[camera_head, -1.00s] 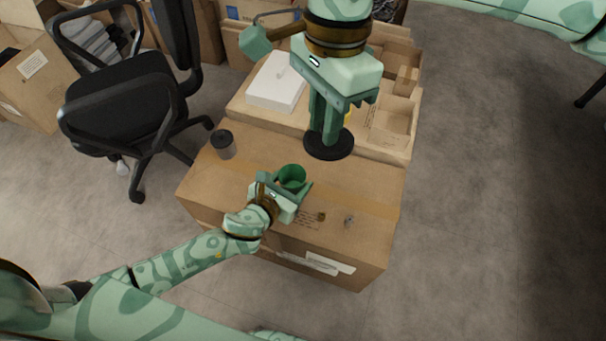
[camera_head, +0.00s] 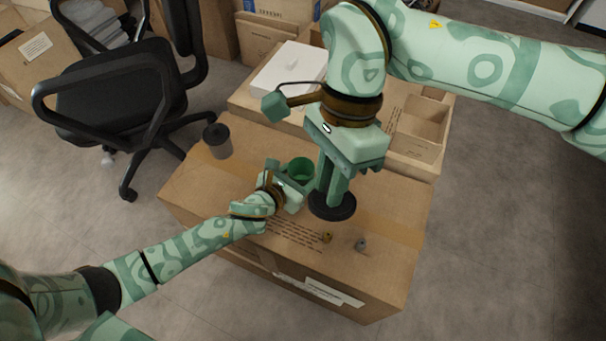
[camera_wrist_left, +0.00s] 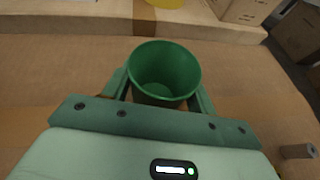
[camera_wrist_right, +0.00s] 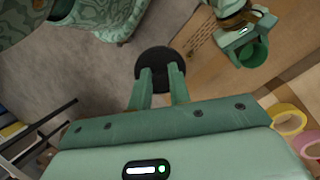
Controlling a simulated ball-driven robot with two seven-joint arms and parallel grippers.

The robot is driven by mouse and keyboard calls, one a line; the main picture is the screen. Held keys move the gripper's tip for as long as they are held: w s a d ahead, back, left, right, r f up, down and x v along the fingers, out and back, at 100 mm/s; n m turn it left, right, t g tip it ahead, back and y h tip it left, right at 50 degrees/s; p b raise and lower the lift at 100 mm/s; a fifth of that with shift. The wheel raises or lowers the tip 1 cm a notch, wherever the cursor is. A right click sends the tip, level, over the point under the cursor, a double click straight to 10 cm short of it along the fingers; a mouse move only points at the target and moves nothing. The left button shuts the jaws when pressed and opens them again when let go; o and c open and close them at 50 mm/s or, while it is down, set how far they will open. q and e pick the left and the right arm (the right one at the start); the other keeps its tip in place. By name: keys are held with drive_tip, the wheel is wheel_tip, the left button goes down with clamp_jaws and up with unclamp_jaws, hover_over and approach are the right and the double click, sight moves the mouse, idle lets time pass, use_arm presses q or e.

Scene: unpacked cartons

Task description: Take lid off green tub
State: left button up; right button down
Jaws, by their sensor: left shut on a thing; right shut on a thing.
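The green tub (camera_head: 301,170) stands open-topped on the big carton, and I see its empty inside in the left wrist view (camera_wrist_left: 165,75). My left gripper (camera_head: 292,176) is shut around the tub's sides. The round black lid (camera_head: 332,207) is off the tub, to its right and nearer to me in the head view. My right gripper (camera_head: 332,190) points down and is shut on the lid from above. The lid also shows beyond the fingers in the right wrist view (camera_wrist_right: 153,60). I cannot tell whether it touches the carton.
The big carton (camera_head: 200,195) carries a grey cup with a dark lid (camera_head: 218,140), a small brown piece (camera_head: 327,238) and a small grey piece (camera_head: 361,244). An open carton tray (camera_head: 425,125) and a white box (camera_head: 288,68) lie behind. An office chair (camera_head: 115,95) stands left.

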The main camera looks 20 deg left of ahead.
use_arm(q)
drive_tip(key=shift+s+r, duration=0.15)
drive_tip(key=shift+r, duration=0.05)
drive_tip(key=shift+f, duration=0.1)
drive_tip(key=o, duration=1.1)
drive_tip(key=shift+f, duration=0.2)
drive_tip(key=o, duration=0.4)
drive_tip(key=shift+r, duration=0.1)
